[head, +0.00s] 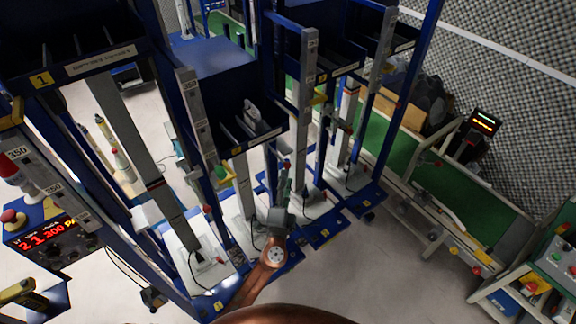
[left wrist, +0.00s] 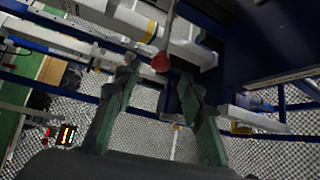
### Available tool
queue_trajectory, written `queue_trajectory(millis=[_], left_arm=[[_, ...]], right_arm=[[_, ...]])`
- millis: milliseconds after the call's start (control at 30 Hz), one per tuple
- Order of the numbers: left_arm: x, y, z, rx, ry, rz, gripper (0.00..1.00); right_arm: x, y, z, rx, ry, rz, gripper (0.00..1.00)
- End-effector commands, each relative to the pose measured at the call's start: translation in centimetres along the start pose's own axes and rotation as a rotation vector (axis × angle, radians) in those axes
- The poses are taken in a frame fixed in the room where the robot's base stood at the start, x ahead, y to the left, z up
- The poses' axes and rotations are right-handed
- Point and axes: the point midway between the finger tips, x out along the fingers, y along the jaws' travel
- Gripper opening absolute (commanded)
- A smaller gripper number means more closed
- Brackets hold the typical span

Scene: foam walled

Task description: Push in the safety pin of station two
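A red ball knob, seemingly the safety pin (left wrist: 161,62), sits on a thin grey rod in the left wrist view. In the head view, a small red knob (head: 287,164) shows at the tip of my left gripper (head: 286,182). In the left wrist view my left gripper (left wrist: 157,78) has its two green fingers apart, with the red knob near and between the fingertips. I cannot tell whether either finger touches it. How far the pin is in cannot be seen. My right gripper is not in view.
Blue-framed stations with grey upright columns (head: 302,105) stand close around the left arm. Dark blue bins (head: 237,95) hang above. A red digital display (head: 48,234) is at left. A green-topped bench (head: 450,185) stands right, with open grey floor (head: 390,275) before it.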

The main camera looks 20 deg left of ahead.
Motion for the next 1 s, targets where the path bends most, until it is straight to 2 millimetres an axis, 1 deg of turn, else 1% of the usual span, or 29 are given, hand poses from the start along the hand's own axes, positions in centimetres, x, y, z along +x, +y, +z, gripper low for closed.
queue_trajectory(millis=[33,200,400,533,767,1000], left_arm=[[0.9,-0.2,0.0,0.000,-0.001,-0.002,0.37],[3.7,-0.3,0.0,-0.001,-0.003,-0.002,0.37],[5.9,-0.1,0.1,-0.001,-0.003,0.000,0.37],[6.4,0.0,0.1,-0.002,-0.003,0.001,0.37],[6.4,0.0,0.2,-0.002,-0.004,0.001,0.37],[6.4,0.0,0.2,-0.002,-0.004,0.001,0.21]], right_arm=[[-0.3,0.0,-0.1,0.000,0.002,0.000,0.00],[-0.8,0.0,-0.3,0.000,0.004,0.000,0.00],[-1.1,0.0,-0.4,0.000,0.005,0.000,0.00],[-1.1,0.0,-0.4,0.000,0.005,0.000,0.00],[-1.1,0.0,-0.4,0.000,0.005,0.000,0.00],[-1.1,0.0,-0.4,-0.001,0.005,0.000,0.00]])
